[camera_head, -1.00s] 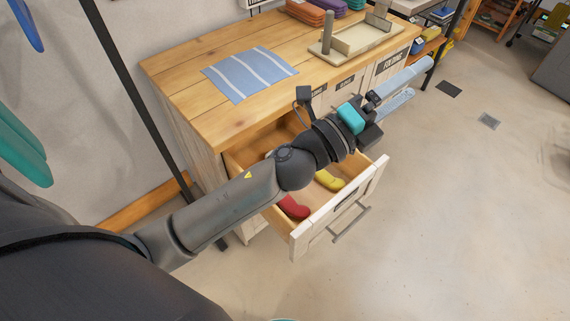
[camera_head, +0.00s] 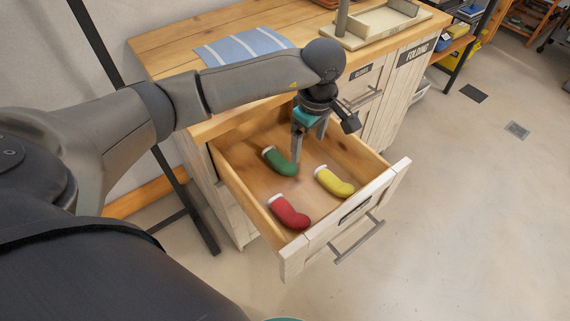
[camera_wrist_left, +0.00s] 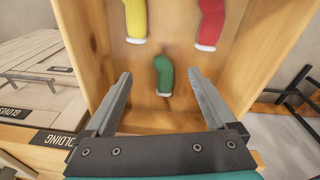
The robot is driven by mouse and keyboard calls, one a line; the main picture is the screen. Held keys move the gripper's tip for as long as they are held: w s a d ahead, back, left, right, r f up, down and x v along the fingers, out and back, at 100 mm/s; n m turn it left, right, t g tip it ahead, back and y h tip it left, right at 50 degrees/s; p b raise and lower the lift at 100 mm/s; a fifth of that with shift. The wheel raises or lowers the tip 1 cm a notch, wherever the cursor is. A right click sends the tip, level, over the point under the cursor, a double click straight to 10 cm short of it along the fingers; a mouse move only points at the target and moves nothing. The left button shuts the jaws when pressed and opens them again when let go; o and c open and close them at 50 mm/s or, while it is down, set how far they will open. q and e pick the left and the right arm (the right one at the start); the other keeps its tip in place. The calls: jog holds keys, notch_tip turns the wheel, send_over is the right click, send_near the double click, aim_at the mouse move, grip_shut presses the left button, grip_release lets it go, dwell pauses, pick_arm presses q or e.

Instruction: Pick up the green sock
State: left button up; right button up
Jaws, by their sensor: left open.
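The green sock (camera_head: 281,162) with a pale cuff lies in the open drawer (camera_head: 247,199), toward its back. My left gripper (camera_head: 302,150) points down over the drawer, just right of the green sock, open and empty. In the left wrist view the green sock (camera_wrist_left: 164,76) lies beyond and between the two open fingers (camera_wrist_left: 158,92), not touched by them as far as I can tell. My right gripper is in no view.
A yellow sock (camera_head: 334,182) and a red sock (camera_head: 289,212) lie in the same drawer. The drawer walls and front (camera_head: 345,222) surround them. A striped blue cloth (camera_head: 243,46) lies on the wooden top, with a pale tray (camera_head: 385,25) nearby.

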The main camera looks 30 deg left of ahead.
pick_arm(q)
jog(key=a+y, duration=0.2)
jog(key=a, duration=0.2)
jog(key=b, duration=0.4)
send_over(280, 160)
jog(key=d, duration=0.2)
jog(key=f, duration=0.8)
jog(key=shift+s+f, duration=0.3)
jog(key=shift+s, duration=0.1)
jog(key=shift+w+b+x, duration=0.2)
jog(key=shift+b+x, duration=1.15)
jog(key=shift+x, duration=1.2)
jog(key=shift+a+f, duration=0.25)
jog(key=shift+f, duration=0.25)
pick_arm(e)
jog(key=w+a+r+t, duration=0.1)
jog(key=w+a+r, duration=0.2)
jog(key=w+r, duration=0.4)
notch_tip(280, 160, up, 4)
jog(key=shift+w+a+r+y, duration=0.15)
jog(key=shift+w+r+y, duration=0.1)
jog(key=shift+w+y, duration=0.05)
pick_arm(q)
jog(key=c, duration=1.4)
jog(key=shift+r, duration=0.1)
